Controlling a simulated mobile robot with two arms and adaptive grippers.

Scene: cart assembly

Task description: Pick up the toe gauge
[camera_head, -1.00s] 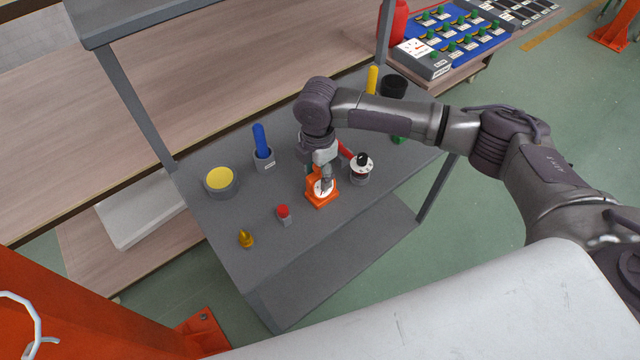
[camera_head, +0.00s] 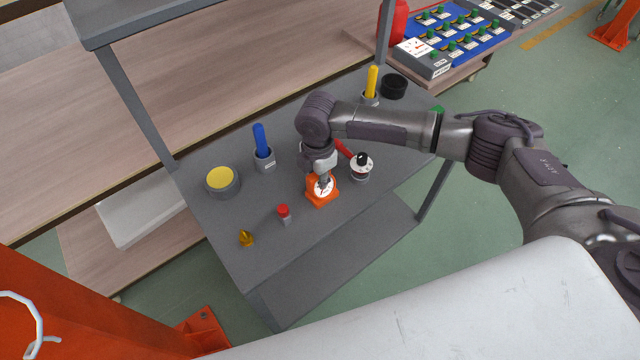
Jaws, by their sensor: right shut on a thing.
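The toe gauge (camera_head: 318,199) appears to be the orange block with a white round dial, on the grey cart shelf near its middle. My right gripper (camera_head: 324,180) comes down on it from above and is shut on it; the fingertips are small and partly hidden by the wrist. The gauge still appears to be at shelf level; I cannot tell whether it touches the shelf. My left gripper is not in view.
Close by on the shelf (camera_head: 260,235) stand a white dial with a black knob (camera_head: 362,163), a red-capped piece (camera_head: 283,212), a brass cone (camera_head: 246,239), a blue-handled tool (camera_head: 261,141) and a yellow-topped round tin (camera_head: 220,180). A post rises at the back left.

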